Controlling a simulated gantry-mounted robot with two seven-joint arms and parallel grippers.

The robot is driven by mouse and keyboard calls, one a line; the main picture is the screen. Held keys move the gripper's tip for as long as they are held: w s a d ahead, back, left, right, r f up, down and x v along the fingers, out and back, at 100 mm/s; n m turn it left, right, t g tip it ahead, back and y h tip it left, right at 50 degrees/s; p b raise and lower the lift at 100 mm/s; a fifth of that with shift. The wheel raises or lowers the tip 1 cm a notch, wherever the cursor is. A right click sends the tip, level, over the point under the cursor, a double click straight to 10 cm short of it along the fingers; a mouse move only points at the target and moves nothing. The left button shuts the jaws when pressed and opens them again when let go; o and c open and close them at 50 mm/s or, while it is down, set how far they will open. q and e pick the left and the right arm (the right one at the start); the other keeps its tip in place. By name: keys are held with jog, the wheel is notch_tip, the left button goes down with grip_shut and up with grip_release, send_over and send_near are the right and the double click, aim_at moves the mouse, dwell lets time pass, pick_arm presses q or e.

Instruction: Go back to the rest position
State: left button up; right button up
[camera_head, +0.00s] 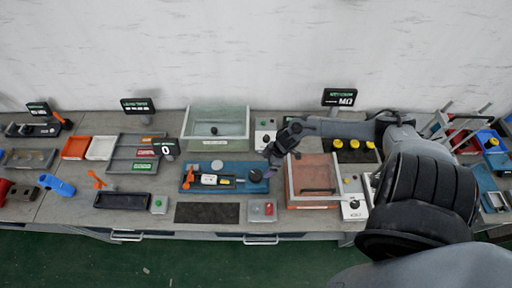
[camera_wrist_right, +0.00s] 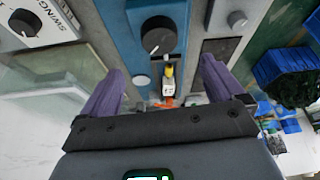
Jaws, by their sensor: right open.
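My right gripper (camera_head: 272,154) is above the right end of a blue fixture plate (camera_head: 262,186) in the head view. My right arm reaches to it from the right edge. In the right wrist view the gripper (camera_wrist_right: 160,80) has its two purple fingers spread apart with nothing between them. A black knob (camera_head: 256,176) stands on the plate; it also shows in the right wrist view (camera_wrist_right: 158,36), beyond the fingers. A white and yellow part (camera_head: 216,180) lies on the plate, apart from the gripper. My left gripper is not visible.
A glass-walled box (camera_head: 216,142) stands behind the plate. An orange-based clear-lidded box (camera_head: 313,196) is right of the gripper, close to my arm. A white control box (camera_head: 354,207) and display signs (camera_head: 340,97) are also near. A dark mat (camera_head: 207,212) lies empty in front.

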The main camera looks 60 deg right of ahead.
jog(key=s+a+f+y, duration=0.1)
jog(key=s+a+f, duration=0.2)
jog(key=s+a, duration=0.3)
jog(key=w+a+r+m+t+y+p, duration=0.1)
jog(key=a+r, duration=0.1)
jog(key=a, duration=0.8)
jog(key=w+a+r+m+y+p, duration=0.1)
jog(key=a+r, duration=0.1)
jog(key=a, duration=0.7)
jog(key=w+a+r+m+t+h, duration=0.1)
jog(key=a+r, duration=0.2)
jog(key=r, duration=0.4)
jog(key=w+a+r+m+t+h, duration=0.1)
jog(key=w+a+r+h, duration=0.15)
jog(key=r, duration=0.35)
jog(key=s+d+r+g+h, duration=0.1)
jog(key=s+d+r+g, duration=0.2)
jog(key=s+r, duration=0.3)
jog(key=shift+s+d+r+h+p, duration=0.35)
jog(key=shift+d+r, duration=0.1)
jog(key=shift+d, duration=0.3)
